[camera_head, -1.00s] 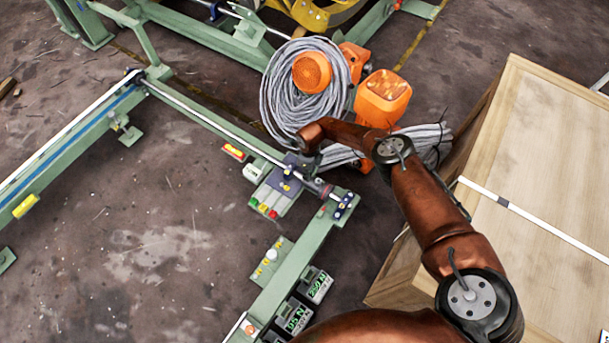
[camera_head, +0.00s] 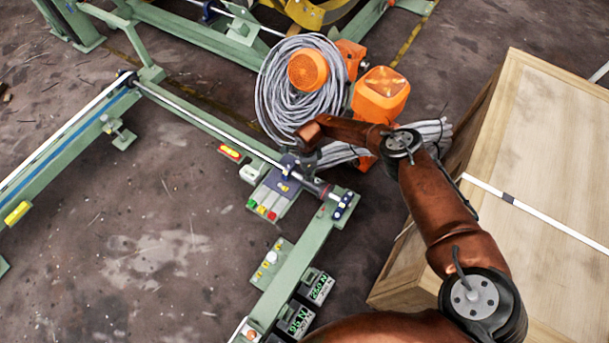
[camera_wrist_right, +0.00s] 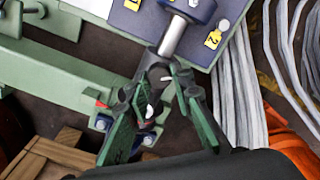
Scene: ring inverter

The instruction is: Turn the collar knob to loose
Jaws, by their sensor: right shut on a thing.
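The collar knob (camera_head: 322,189) is a dark grey piece around the steel bar, close to the bar's lower right end on the green frame. In the right wrist view, the dark collar (camera_wrist_right: 149,70) shows where the bar runs into it. My right gripper (camera_wrist_right: 165,92) is shut on the collar knob, with its green finger pads around it and hiding part of it. In the head view my right arm comes in from the lower right and the gripper is small and dark beside the bar. The knob's exact turn angle cannot be read. My left gripper is not in view.
A panel (camera_head: 270,197) with coloured buttons lies beside the bar. Digital readouts (camera_head: 318,287) stand below the frame. Grey cable coils (camera_head: 283,100) and orange lamps (camera_head: 380,95) lie behind my right wrist. A wooden crate (camera_head: 525,160) stands to the right of my arm.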

